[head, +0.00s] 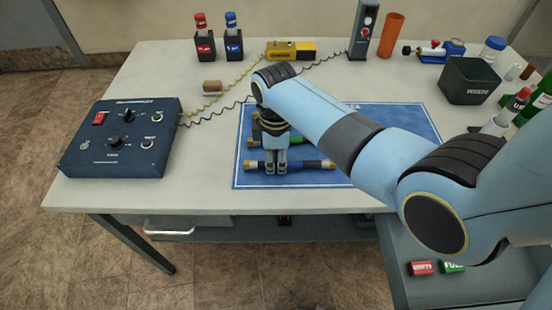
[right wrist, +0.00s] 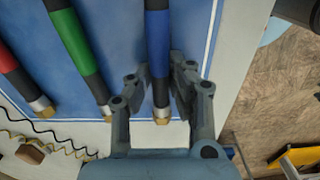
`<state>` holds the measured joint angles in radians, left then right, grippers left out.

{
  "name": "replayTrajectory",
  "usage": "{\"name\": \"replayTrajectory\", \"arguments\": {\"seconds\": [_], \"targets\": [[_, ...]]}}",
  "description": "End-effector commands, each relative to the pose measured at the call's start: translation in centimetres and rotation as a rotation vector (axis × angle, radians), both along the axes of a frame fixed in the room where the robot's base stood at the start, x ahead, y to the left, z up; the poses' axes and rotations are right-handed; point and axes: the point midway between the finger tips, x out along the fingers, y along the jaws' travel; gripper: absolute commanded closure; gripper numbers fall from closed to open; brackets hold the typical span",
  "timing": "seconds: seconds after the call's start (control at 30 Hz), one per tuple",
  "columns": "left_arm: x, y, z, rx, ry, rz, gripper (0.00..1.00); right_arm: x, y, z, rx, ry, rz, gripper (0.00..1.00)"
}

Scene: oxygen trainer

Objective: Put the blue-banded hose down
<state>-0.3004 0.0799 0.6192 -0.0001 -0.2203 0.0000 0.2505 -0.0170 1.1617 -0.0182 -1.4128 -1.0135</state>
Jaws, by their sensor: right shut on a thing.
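The blue-banded hose (head: 310,164) is a black rod with a blue band and brass ends, lying level across the front part of the blue mat (head: 405,118). My right gripper (head: 276,168) points down and is shut on it near its left end. In the right wrist view the hose (right wrist: 158,45) runs between the two fingers (right wrist: 157,78). Whether it touches the mat or hovers just above cannot be told. The green-banded hose (right wrist: 78,45) and red-banded hose (right wrist: 14,70) lie beside it, apart. My left gripper is not in view.
A dark blue control box (head: 120,140) stands at the table's left, with coiled cords (head: 215,112) behind the mat. A yellow device (head: 290,50), an orange tube (head: 390,35) and a dark green bin (head: 470,80) stand at the back. The table front (head: 190,195) is clear.

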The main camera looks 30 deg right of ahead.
Motion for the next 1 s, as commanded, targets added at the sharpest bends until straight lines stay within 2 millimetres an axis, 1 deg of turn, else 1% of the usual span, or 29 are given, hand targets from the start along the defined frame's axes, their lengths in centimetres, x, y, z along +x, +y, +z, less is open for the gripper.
{"name": "replayTrajectory", "arguments": {"seconds": [0.03, 0.07, 0.2, 0.47, 0.57, 0.67, 0.9, 1.0], "targets": [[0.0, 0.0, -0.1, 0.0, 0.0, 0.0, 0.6, 0.0, 0.0, -0.2, -0.001, -0.001, 0.0, 1.0], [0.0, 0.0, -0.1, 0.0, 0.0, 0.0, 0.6, 0.0, 0.0, -0.2, -0.001, -0.001, 0.0, 0.79], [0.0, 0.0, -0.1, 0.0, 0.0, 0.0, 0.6, 0.0, 0.0, -0.1, 0.0, 0.0, 0.0, 0.61], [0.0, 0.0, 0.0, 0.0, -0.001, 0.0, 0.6, 0.0, 0.0, -0.1, 0.0, 0.0, 0.0, 0.6], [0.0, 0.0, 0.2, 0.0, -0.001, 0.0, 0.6, 0.0, 0.0, 0.5, 0.0, 0.0, 0.0, 0.6], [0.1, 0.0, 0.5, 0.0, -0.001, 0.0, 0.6, 0.1, 0.0, 2.0, 0.0, -0.002, 0.0, 0.6], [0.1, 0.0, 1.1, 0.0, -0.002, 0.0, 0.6, 0.1, 0.0, 7.4, 0.0, -0.004, 0.0, 0.6], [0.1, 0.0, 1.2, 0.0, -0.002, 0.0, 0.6, 0.1, 0.0, 9.4, 0.0, -0.002, 0.0, 0.6]]}}
